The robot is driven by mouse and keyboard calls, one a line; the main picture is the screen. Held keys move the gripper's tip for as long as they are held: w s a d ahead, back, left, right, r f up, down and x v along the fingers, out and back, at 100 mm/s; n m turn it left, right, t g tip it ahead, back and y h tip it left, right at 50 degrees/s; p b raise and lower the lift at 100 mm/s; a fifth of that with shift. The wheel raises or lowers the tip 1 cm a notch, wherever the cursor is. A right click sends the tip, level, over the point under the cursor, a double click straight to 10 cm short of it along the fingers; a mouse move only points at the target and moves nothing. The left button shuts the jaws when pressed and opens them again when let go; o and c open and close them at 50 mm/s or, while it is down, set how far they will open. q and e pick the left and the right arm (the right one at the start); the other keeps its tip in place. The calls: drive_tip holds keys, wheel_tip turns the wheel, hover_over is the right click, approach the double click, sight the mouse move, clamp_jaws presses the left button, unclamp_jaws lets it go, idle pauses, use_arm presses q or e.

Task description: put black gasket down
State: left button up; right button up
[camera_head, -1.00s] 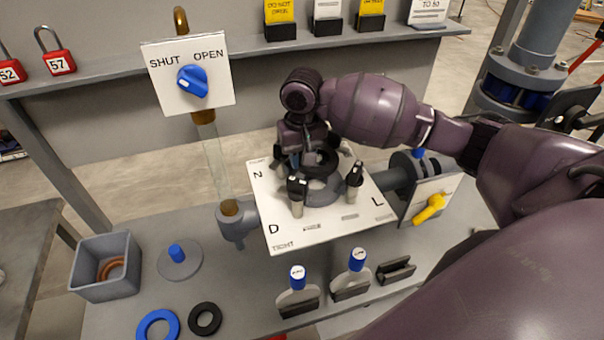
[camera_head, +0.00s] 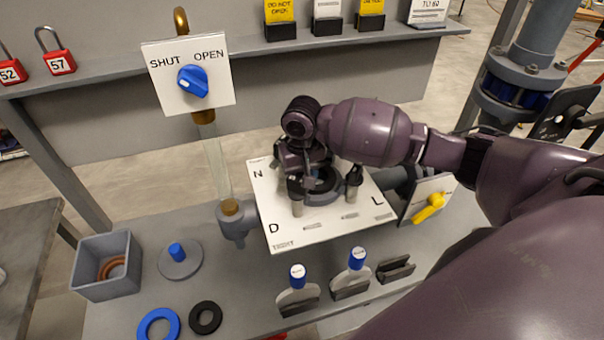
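A black gasket (camera_head: 324,182) shows partly beneath my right gripper (camera_head: 322,188), at the grey round seat (camera_head: 326,197) in the middle of the white lettered plate (camera_head: 300,229). The gripper points down over the seat and hides much of the gasket. Its fingers are mostly hidden, so I cannot tell whether they grip the gasket or whether it rests on the seat. Another black ring (camera_head: 205,318) lies flat on the bench at the lower left, beside a blue ring (camera_head: 158,326). My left gripper is not in view.
Two posts flank the seat. A grey box (camera_head: 107,282) holding a brown ring and a blue-knobbed disc (camera_head: 180,260) stand at left. Two blue-topped tools (camera_head: 298,285) stand in front. A yellow handle (camera_head: 429,208) is at right; a valve sign (camera_head: 188,74) rises behind.

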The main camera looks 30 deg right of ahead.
drive_tip(key=shift+o, duration=0.9)
wheel_tip(320, 180, up, 12)
drive_tip(key=shift+r+b, duration=0.15)
drive_tip(key=shift+b, duration=0.25)
idle(0.5)
